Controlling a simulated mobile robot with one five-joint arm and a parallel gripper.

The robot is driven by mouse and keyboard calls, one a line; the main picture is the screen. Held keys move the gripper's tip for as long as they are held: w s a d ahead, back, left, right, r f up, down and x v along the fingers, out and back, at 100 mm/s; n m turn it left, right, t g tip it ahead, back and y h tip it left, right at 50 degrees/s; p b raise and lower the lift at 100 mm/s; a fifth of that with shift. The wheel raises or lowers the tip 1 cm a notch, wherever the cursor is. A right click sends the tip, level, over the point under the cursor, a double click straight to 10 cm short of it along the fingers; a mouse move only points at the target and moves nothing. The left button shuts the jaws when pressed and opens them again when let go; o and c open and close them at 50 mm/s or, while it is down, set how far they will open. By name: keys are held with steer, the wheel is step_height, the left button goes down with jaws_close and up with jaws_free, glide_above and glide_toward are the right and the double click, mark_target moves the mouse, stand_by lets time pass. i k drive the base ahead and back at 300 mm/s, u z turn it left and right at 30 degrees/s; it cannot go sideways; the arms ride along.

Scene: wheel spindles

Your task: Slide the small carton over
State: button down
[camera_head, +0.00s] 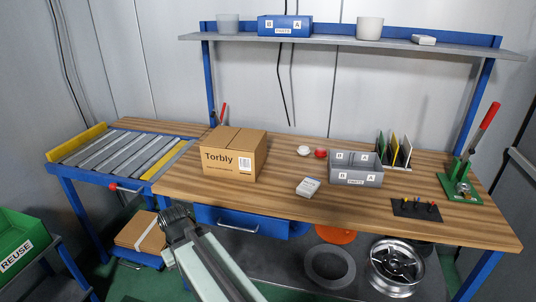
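A small white carton (308,187) with a grey-blue marking lies on the wooden bench top (270,197), near its front edge. A larger brown carton (233,155) marked "Torbly" stands shut to its left, near the front edge. My gripper (176,214) is a dark shape at the end of my pale arm, low in front of the bench's left part. It is apart from both cartons, left of and below them in the picture. Its fingers are too small and dark to tell whether they are open or shut.
A grey divided bin (357,178), a red and a white small item, a card rack (394,150) and a green lever press (461,184) stand to the right. A roller conveyor (115,152) adjoins at left. Bare bench top lies around the small carton.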

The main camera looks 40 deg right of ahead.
mark_target(227, 163)
steer(key=i, duration=0.95)
steer(key=u, duration=0.05)
